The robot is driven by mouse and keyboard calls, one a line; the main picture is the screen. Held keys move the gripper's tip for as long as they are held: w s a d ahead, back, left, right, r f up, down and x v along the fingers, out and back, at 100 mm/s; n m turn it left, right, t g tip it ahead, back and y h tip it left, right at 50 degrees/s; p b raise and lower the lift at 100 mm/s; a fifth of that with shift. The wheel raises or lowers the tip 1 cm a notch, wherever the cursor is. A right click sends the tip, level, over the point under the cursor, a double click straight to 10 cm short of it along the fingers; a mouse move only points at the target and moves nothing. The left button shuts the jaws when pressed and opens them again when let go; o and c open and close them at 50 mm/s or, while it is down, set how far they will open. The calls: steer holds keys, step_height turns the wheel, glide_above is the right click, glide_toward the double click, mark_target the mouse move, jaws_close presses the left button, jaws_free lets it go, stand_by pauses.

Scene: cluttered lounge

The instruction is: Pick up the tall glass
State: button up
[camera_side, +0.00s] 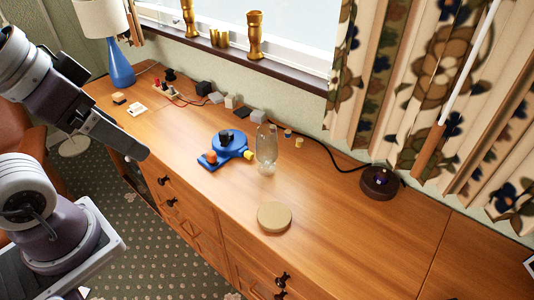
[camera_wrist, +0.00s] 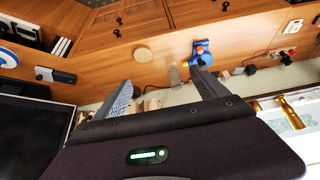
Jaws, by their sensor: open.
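The tall glass (camera_side: 266,148) is clear and stands upright on the wooden cabinet top, just right of a blue device, in the side view. In the wrist view the glass (camera_wrist: 174,76) is small and faint, between the lines of my two fingers and close to the right one. My gripper (camera_wrist: 161,82) is open and empty, its fingers spread apart. In the side view my gripper (camera_side: 122,138) is at the left, above the cabinet's front edge and well apart from the glass.
The blue device (camera_side: 229,146) with an orange ball is close left of the glass. A round tan disc (camera_side: 274,217) lies in front of it. A dark round object (camera_side: 379,182) with a cable is at right. A blue lamp (camera_side: 119,64) stands at back left.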

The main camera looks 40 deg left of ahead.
step_height(320, 180, up, 4)
steer(key=m+t+h, duration=0.2)
steer(key=t, duration=0.6)
glide_above(259, 144)
steer(key=s+a, duration=0.1)
steer(key=shift+t+h, duration=0.4)
steer(key=f, duration=3.1)
steer(key=shift+w+d+f, duration=0.15)
steer(key=shift+d+f, duration=0.15)
steer(key=shift+d, duration=0.05)
steer(key=x, duration=0.7)
steer(key=shift+r, duration=0.1)
steer(key=c, duration=1.7)
jaws_close()
